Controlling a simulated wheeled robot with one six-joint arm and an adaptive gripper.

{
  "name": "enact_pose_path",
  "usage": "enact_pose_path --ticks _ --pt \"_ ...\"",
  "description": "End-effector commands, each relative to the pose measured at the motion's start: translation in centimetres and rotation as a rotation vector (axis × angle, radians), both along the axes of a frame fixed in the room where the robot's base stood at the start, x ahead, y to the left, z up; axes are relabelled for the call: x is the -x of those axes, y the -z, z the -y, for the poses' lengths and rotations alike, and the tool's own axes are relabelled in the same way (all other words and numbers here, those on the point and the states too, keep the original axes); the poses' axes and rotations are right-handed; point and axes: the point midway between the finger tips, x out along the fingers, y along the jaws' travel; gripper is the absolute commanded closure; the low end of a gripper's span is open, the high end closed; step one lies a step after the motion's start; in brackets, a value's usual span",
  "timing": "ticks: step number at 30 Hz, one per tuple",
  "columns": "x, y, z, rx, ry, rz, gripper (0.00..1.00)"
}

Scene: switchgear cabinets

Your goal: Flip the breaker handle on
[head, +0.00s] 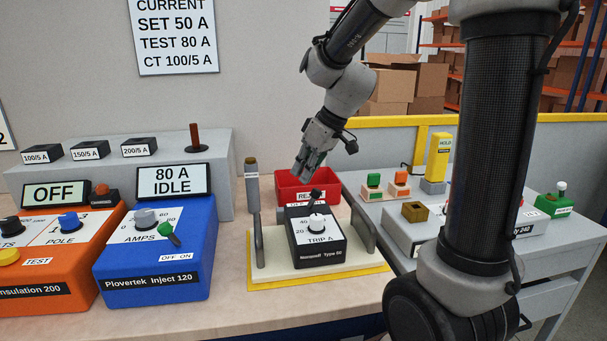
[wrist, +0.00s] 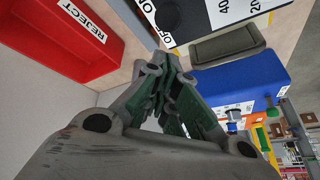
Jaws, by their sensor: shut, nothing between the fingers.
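The breaker (head: 333,252) is a black box with a white face, a white dial and the label TRIP A, on a cream and yellow base. Its short black handle (head: 315,196) stands at the back of the face, near the OFF/ON marking, whose letters are partly hidden. My gripper (head: 302,172) is shut and empty, fingers pointing down, just above and behind the handle. In the wrist view, the shut fingers (wrist: 158,82) reach toward the edge of the breaker's white face (wrist: 195,16). I cannot tell whether the fingers touch the handle.
A red REJECT bin (head: 287,190) stands behind the breaker. Grey upright posts and a lever (head: 253,190) flank it. A blue test set (head: 155,250) reading 80 A IDLE and an orange one (head: 45,265) stand left. A grey cart (head: 560,250) is right.

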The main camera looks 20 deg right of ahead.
Motion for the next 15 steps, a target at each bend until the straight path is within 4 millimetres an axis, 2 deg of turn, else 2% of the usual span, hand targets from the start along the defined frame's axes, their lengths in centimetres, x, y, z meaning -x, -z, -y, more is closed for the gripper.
enact_pose_path --ticks 8,15 --pt "-0.1 -0.1 -0.1 0.0 0.0 0.0 1.0" --pt "-2.2 -1.2 -1.1 0.001 0.0 0.0 1.0"
